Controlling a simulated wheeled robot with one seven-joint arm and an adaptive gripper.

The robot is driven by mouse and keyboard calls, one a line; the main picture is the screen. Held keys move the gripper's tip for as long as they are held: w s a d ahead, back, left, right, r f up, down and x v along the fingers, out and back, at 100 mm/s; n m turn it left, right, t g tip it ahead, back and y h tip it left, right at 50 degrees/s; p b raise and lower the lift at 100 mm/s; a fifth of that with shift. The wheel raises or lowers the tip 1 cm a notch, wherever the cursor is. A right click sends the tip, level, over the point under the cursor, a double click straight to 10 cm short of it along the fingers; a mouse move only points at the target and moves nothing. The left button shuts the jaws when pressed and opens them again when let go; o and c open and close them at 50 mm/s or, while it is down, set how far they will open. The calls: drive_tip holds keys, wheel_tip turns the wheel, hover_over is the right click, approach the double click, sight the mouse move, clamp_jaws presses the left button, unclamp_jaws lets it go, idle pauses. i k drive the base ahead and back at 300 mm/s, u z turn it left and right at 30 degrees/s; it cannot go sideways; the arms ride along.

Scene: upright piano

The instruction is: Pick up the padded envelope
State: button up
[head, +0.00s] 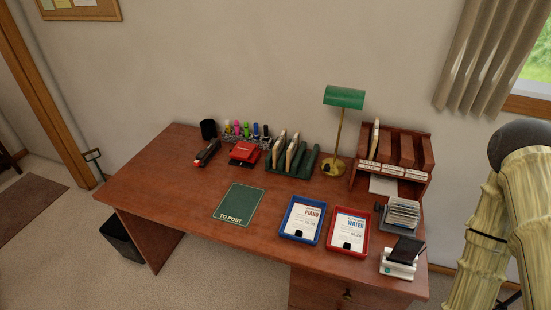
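I cannot clearly pick out a padded envelope. Two pale, envelope-like items stand upright in a green slotted rack (305,163) at the back middle of the desk: a left one (279,147) and a right one (291,153). Another pale upright item (375,139) stands in the left slot of a wooden sorter (424,153) at the back right. I cannot tell whether any of these is padded. A green mat (238,203) marked "TO POST" lies bare at the front middle. My gripper is not in view.
The wooden desk (165,185) also carries a blue tray (301,220), a red tray (348,232), a card stack (402,216), a black-and-white device (403,256), a green lamp (344,97), pens and a stapler (207,153). The desk's left side is clear.

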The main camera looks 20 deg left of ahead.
sight(292, 152)
drive_tip(key=u, duration=0.5)
drive_tip(key=k, duration=1.1)
drive_tip(key=u, duration=1.15)
drive_tip(key=i, duration=0.75)
drive_tip(key=u, duration=0.65)
drive_tip(key=i, duration=0.9)
drive_tip(key=z, duration=0.9)
drive_tip(key=i, duration=0.7)
drive_tip(key=z, duration=0.75)
